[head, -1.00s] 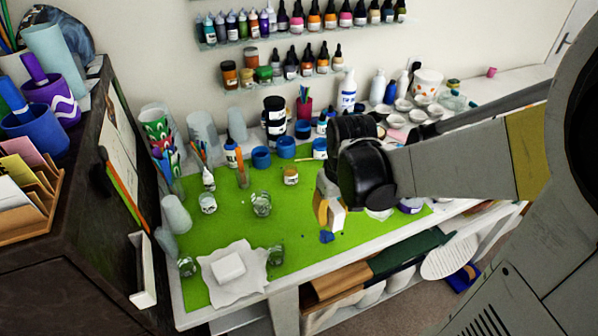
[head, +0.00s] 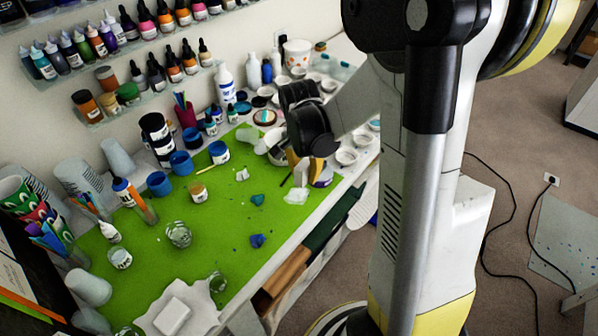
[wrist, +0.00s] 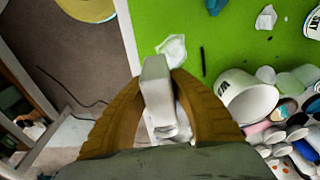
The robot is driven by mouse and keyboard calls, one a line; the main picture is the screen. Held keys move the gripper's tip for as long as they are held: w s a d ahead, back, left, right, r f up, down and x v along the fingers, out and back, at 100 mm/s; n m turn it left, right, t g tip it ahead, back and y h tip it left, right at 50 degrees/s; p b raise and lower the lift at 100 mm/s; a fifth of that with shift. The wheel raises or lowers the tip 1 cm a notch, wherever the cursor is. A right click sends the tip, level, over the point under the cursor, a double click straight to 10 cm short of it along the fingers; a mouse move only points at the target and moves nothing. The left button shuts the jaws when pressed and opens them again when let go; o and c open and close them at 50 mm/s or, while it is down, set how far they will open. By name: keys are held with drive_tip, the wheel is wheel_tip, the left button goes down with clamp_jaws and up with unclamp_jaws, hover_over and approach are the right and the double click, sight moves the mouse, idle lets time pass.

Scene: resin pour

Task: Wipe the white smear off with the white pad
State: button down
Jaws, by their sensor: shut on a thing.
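My gripper (head: 297,172) is shut on a white block-shaped pad (wrist: 156,88), with its tan fingers on both sides of it in the wrist view. In the head view the pad (head: 302,172) shows only in part between the fingers. A glossy white smear (head: 296,196) lies at the front right edge of the green mat (head: 215,235), just below the gripper. In the wrist view the smear (wrist: 173,47) shows beyond the pad's end, partly hidden by it. I cannot tell whether the pad touches it.
A white cup (wrist: 246,97) lies close to the gripper's right in the wrist view. Teal (head: 258,199) and blue (head: 257,240) blobs and a smaller white patch (head: 242,174) are on the mat. Another white block (head: 172,316) rests on a crumpled white sheet. Bottles and jars crowd the back.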

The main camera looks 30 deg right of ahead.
drive_tip(key=shift+d+f+m, duration=0.1)
drive_tip(key=shift+d+m, duration=0.3)
drive_tip(key=shift+d+f, duration=0.1)
drive_tip(key=shift+f, duration=0.1)
wheel_tip(320, 180, down, 5)
drive_tip(key=b, duration=0.3)
drive_tip(key=shift+r+b, duration=0.2)
drive_tip(key=shift+b, duration=0.15)
drive_tip(key=shift+r, duration=0.1)
